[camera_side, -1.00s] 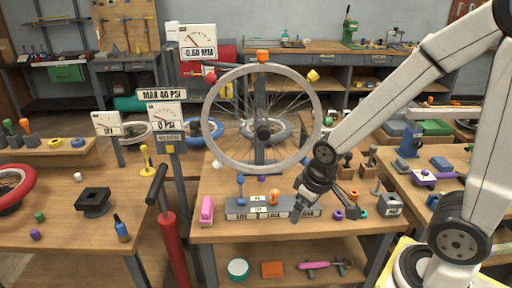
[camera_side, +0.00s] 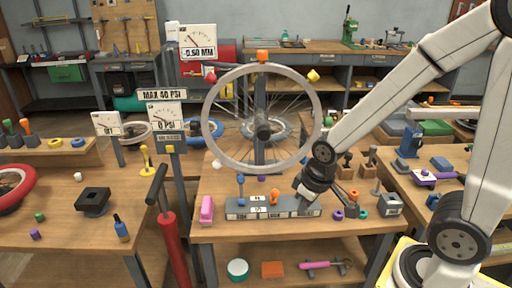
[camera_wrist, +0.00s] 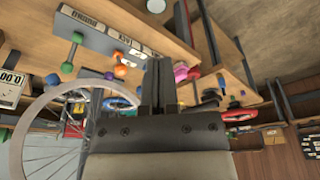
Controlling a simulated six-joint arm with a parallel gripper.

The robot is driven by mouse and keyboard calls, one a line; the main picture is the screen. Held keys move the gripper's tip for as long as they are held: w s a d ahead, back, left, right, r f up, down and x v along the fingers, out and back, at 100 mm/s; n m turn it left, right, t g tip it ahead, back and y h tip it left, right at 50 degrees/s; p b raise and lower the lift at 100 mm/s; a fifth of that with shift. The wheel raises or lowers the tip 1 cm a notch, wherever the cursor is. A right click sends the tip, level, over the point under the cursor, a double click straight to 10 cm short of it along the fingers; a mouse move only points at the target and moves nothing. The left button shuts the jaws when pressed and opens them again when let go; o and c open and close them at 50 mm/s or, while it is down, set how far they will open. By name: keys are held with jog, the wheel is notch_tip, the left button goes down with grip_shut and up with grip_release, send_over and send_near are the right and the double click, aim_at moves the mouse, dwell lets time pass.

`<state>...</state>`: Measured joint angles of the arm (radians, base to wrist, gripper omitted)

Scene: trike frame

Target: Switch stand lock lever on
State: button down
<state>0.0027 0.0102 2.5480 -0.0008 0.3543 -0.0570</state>
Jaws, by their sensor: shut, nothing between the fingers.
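The truing stand holds a spoked wheel (camera_side: 212,140) upright above a long grey base block (camera_side: 232,211) with small white labels. A blue-knobbed lever (camera_side: 240,190) stands up on the block, and an orange knob (camera_side: 274,198) sits to its right. My gripper (camera_side: 303,208) is shut and empty at the right end of the block; contact cannot be told. In the wrist view my shut fingers (camera_wrist: 160,85) point towards the bench, with the labelled block (camera_wrist: 97,36) at upper left.
A red pump (camera_side: 172,240) stands at the front left. The wheel rises just behind and left of my gripper.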

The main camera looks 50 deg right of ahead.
jog(key=w+d+f+n, duration=0.1)
jog(key=w+n, duration=0.4)
jog(key=n, duration=0.7)
jog(key=w+d+f+n+g, duration=0.1)
jog(key=w+n, duration=0.5)
jog(key=n, duration=0.6)
jog(key=d+f, duration=0.1)
jog(key=d, duration=0.1)
jog(key=shift+d+f+n, duration=0.15)
jog(key=shift+d+n, duration=0.25)
jog(key=shift+w, duration=0.1)
